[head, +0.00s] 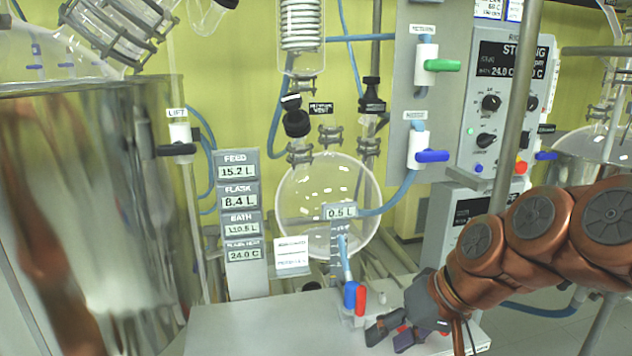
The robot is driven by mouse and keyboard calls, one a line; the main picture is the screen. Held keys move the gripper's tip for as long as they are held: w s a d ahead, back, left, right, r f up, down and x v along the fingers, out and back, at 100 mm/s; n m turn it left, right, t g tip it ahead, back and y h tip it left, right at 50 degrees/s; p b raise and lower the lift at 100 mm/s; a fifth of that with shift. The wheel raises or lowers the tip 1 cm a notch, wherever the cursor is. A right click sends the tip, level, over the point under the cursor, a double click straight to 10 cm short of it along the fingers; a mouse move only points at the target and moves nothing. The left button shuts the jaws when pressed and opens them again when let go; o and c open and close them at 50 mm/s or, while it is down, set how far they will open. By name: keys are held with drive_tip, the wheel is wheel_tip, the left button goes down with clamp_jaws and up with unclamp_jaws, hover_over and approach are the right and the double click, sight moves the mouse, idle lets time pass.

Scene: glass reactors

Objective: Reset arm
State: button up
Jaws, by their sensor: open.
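My gripper (390,335) is at the lower right, at the end of my copper-coloured arm, which reaches in from the right edge. Its dark fingers point left and down, just above the grey bench top (255,325). The fingers are apart, and I see nothing held between them. A small valve with a blue handle (350,294) and a red handle (360,301) stands just left of and behind the gripper. Whether the fingers touch the bench cannot be told.
A round glass flask (327,200) hangs behind the bench. A display column (240,225) stands left of it, beside a large shiny vessel (90,220). A control box (505,105) and valves with green (443,65) and blue (432,156) handles are above my arm. A metal pole (517,110) stands close by my arm.

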drive_tip(key=s+d+f+g+h, duration=0.35)
drive_tip(key=s+f, duration=0.35)
drive_tip(key=s, duration=0.3)
drive_tip(key=s+d+f+g+h, duration=0.2)
drive_tip(key=s+d+f, duration=0.3)
drive_tip(key=s, duration=0.5)
wheel_tip(320, 180, up, 12)
drive_tip(key=a+p, duration=0.1)
drive_tip(key=p, duration=1.1)
drive_tip(key=shift+w+a+m, duration=0.35)
drive_tip(key=shift+m, duration=0.05)
drive_tip(key=shift+a+t, duration=0.15)
drive_tip(key=shift+t, duration=0.1)
